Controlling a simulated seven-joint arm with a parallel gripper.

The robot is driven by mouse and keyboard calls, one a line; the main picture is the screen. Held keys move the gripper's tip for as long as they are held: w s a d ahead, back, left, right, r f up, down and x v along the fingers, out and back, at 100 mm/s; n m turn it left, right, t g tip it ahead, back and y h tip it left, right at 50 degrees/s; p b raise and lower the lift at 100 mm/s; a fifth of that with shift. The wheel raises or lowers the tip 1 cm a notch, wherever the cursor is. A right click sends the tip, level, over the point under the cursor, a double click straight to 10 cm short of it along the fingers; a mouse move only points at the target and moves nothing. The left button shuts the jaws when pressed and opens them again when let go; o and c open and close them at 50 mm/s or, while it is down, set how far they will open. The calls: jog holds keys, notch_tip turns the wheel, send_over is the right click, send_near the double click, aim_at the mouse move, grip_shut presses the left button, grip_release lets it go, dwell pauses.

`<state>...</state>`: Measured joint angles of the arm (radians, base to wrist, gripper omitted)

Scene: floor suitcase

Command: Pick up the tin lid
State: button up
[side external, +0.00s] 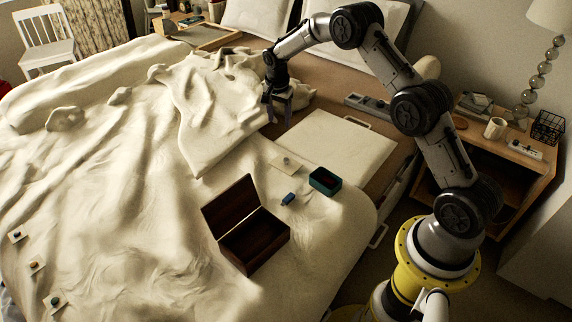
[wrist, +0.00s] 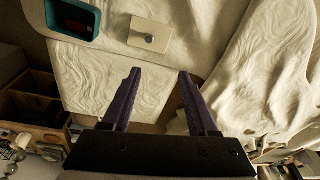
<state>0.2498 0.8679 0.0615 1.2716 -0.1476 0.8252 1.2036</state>
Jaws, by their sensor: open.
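A flat pale square plate with a small round knob, which looks like the tin lid (side external: 287,163), lies on the bedding beside an open teal tin (side external: 331,190). In the wrist view the lid (wrist: 140,26) is at the upper middle, its knob grey and shiny, with the teal tin (wrist: 87,36) to its left. My gripper (side external: 277,116) hangs over the far part of the bed, behind and apart from the lid. In the wrist view my gripper (wrist: 160,72) has its two purple fingers spread, with nothing between them.
An open dark wooden box (side external: 262,240) and a small blue block (side external: 288,198) lie near the tin. A pale flat panel (side external: 335,150) is behind the tin. Crumpled blankets (side external: 215,110) rise near my gripper. A nightstand (side external: 505,150) stands at right.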

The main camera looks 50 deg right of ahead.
send_over(286, 159)
jog(key=shift+g, duration=0.4)
jog(key=f, duration=1.1)
jog(key=shift+s+a+f, duration=0.1)
jog(key=shift+a+f, duration=0.1)
jog(key=shift+f, duration=0.1)
jog(key=shift+d+f, duration=0.15)
jog(key=shift+f, duration=2.85)
grip_shut()
